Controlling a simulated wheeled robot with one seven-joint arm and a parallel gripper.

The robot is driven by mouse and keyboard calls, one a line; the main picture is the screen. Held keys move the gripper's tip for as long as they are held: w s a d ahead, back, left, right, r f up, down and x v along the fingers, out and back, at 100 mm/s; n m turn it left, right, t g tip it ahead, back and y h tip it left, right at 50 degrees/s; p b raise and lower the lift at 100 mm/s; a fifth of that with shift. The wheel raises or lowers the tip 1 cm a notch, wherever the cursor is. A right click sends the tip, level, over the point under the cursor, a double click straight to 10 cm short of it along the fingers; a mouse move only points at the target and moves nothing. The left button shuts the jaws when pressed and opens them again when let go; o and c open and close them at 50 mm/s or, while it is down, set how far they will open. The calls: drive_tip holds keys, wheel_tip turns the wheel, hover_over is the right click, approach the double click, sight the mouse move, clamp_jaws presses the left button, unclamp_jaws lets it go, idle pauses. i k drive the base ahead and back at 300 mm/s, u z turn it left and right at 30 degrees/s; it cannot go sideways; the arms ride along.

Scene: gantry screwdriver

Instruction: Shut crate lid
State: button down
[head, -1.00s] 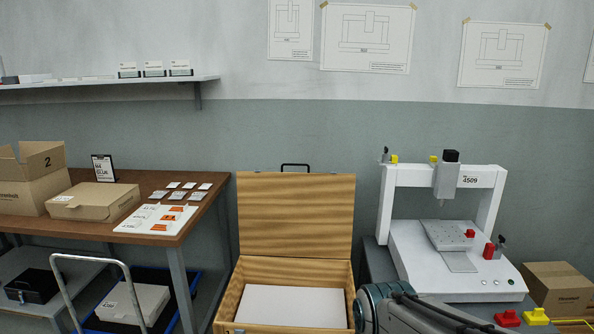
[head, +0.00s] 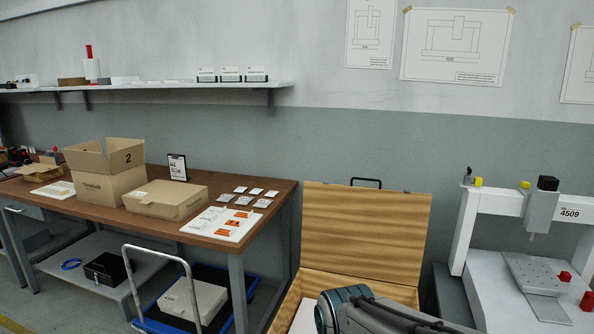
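The wooden crate stands on the floor at the lower middle, right of the workbench, its left rim (head: 287,312) in view. Its wooden lid (head: 364,236) stands open, upright at the back, with a black handle on its top edge. A corner of something white (head: 303,318) shows inside the crate. My arm crosses the crate's lower right part and hides much of its opening. My gripper is out of view.
A workbench (head: 205,242) with cardboard boxes and cards stands left. A blue trolley (head: 152,322) with a metal handle is below it. A white gantry machine (head: 500,203) stands close on the crate's right. Grey floor (head: 70,305) is free at the lower left.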

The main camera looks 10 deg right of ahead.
sight(380, 234)
drive_tip(key=u, duration=0.15)
drive_tip(key=i, duration=0.7)
drive_tip(key=z, duration=0.55)
drive_tip(key=i, duration=0.7)
drive_tip(key=z, duration=0.6)
